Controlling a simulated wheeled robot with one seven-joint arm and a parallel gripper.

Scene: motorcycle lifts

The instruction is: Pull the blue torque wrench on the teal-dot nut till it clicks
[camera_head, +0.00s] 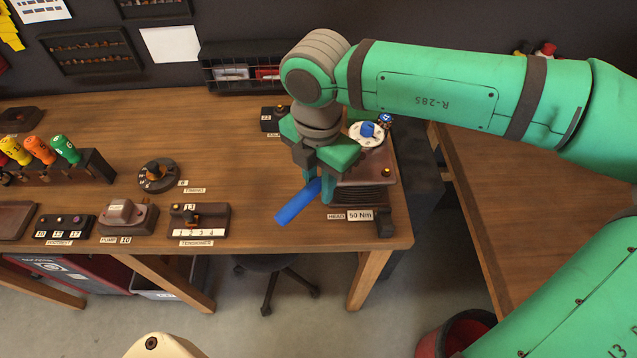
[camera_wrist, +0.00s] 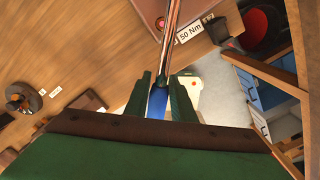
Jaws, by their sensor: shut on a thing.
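The blue torque wrench handle (camera_head: 295,204) sticks out toward the lower left from between my fingers, over the front of the bench. In the wrist view, my gripper (camera_wrist: 161,82) is shut on the blue handle (camera_wrist: 157,103), with a finger on each side. The wrench's shiny metal shaft (camera_wrist: 171,30) runs from the handle up to the top edge of that view. The head block (camera_head: 372,192) stands right of my gripper (camera_head: 316,188), and its label reads "HEAD 50 Nm" (camera_head: 350,216). The teal-dot nut and the wrench's far end are hidden.
A white dial with a blue knob (camera_head: 367,131) sits behind the block. A small dark post (camera_head: 384,222) stands at the bench's front right. A tensioner unit (camera_head: 200,219) lies left of the wrench, with bare wood (camera_head: 245,190) between. A red bin (camera_head: 458,333) stands on the floor.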

